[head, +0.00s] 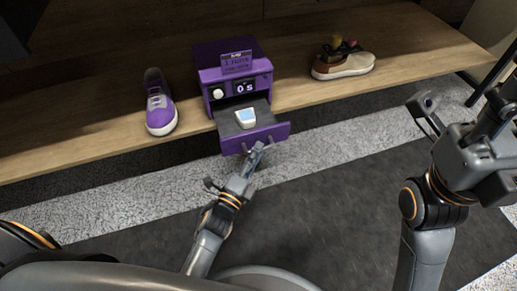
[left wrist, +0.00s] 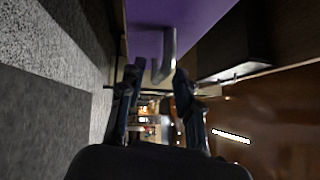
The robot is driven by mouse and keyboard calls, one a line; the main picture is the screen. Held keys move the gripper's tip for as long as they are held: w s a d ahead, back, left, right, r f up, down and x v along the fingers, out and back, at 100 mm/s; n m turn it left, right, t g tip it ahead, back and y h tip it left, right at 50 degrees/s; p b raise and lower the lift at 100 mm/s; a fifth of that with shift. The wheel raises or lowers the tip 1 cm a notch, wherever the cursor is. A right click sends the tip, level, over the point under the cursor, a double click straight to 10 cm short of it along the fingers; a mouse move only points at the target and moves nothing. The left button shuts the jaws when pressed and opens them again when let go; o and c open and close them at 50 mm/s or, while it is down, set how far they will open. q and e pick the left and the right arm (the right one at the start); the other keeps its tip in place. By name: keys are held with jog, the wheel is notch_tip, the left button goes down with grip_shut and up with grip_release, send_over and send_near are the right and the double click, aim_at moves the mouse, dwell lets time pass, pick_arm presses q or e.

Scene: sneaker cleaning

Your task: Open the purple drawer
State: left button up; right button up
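The purple drawer (head: 268,134) is slid out from the purple box (head: 212,73) on the wooden shelf. A small white item with a blue top (head: 245,118) sits in its dark interior. My left gripper (head: 256,152) is at the drawer's front, by the handle. In the left wrist view, the grey handle (left wrist: 168,50) on the purple front reaches between the fingertips (left wrist: 158,80). The fingers are apart, with gaps beside the handle. My right gripper (head: 462,108) is raised at the right, fingers spread and empty, away from the drawer.
A purple sneaker (head: 160,103) stands left of the box. A brown and white sneaker (head: 343,62) with items in its opening stands to the right. The shelf (head: 420,55) is clear at far right.

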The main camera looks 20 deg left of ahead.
pick_arm(q)
jog(key=v, duration=1)
jog(key=shift+s, duration=0.1)
